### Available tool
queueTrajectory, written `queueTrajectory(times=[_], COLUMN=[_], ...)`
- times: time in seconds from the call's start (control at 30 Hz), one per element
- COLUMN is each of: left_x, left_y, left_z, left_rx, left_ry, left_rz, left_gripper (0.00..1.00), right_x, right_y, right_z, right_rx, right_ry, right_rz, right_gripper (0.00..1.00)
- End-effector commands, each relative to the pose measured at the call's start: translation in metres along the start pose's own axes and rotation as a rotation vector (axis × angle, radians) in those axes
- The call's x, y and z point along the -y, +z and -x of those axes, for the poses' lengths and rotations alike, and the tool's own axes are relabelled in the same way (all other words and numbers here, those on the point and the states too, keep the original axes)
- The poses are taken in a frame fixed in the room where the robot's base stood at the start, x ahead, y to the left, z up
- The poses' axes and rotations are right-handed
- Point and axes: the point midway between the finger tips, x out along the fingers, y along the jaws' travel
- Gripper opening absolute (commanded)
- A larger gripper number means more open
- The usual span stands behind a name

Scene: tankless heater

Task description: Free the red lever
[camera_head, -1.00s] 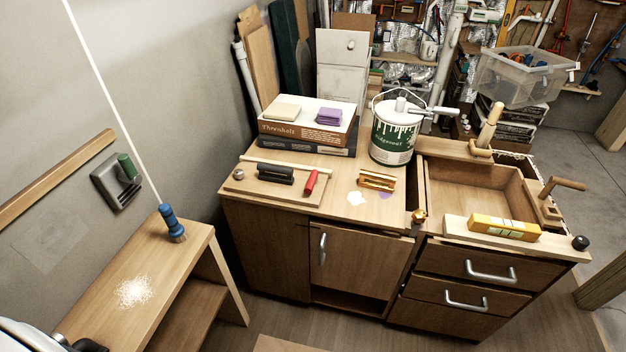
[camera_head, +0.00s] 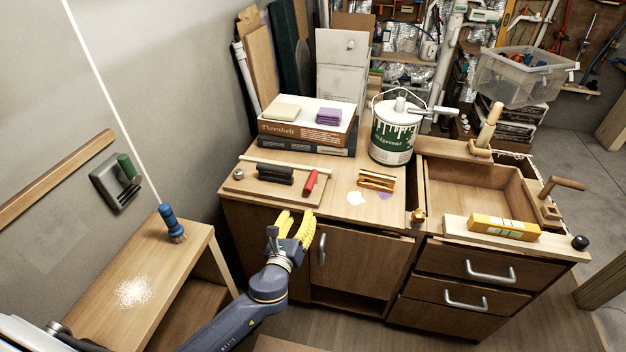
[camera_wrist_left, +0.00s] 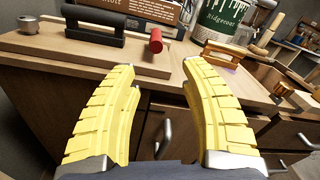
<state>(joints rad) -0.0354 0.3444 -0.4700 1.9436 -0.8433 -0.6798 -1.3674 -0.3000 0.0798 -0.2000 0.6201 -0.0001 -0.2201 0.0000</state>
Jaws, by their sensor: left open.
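The red lever (camera_head: 311,182) lies on a wooden board (camera_head: 240,184) at the front left of the workbench top, just right of a black handle (camera_head: 275,173). In the left wrist view the red lever (camera_wrist_left: 155,41) shows beyond and between my fingers, with its round end facing me. My left gripper (camera_head: 297,215) has yellow fingers, is open and empty, and is in front of the bench's front edge, short of the lever and apart from it. In the left wrist view the left gripper (camera_wrist_left: 160,75) has its fingers spread wide. My right gripper is not in view.
A small metal knob (camera_head: 239,174) sits on the board's left end. Books (camera_head: 308,128) and a paint can (camera_head: 393,135) stand behind. A brass-coloured block (camera_head: 377,180) lies to the right. A cabinet door handle (camera_head: 322,249) sticks out below, near my gripper.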

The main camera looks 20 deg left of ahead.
Motion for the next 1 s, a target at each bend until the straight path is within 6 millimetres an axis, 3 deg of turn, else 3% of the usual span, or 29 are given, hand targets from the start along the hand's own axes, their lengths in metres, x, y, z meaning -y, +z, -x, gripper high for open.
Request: queueTrajectory(times=[0.13,0.37,1.0], left_x=[-0.004,-0.005,-0.007], left_y=[0.001,0.0,0.001], left_z=[0.0,-0.013,-0.124], left_rx=[0.005,0.005,0.003], left_ry=[0.018,0.019,0.019], left_rz=[-0.113,-0.146,-0.143], left_gripper=[0.45,0.45,0.45], right_x=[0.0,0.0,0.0], right_y=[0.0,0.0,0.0], right_z=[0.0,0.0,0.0], right_rx=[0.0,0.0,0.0], right_ry=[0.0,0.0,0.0], right_rz=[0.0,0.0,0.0], right_gripper=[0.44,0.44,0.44])
